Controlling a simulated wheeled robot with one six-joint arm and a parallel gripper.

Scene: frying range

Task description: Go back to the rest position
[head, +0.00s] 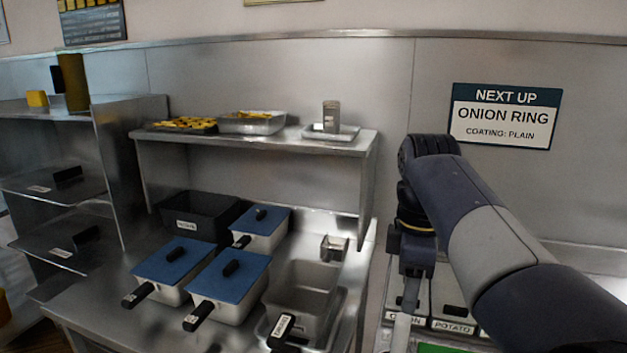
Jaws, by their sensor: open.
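My arm comes in from the lower right, and its wrist bends down in front of the steel back wall. My gripper (404,322) points down at the end of it, open, over the labelled bins at the lower right. Its fingers are seen edge-on, and nothing shows held between them. Behind it are an onion bin (395,295) and a potato bin (453,310), each with a dark handle.
Blue-lidded pans (172,262) with black handles stand on the steel counter left of my gripper, beside an open steel basin (305,285). A raised shelf (270,145) holds trays. A sign (505,116) reading onion ring, plain coating hangs on the wall.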

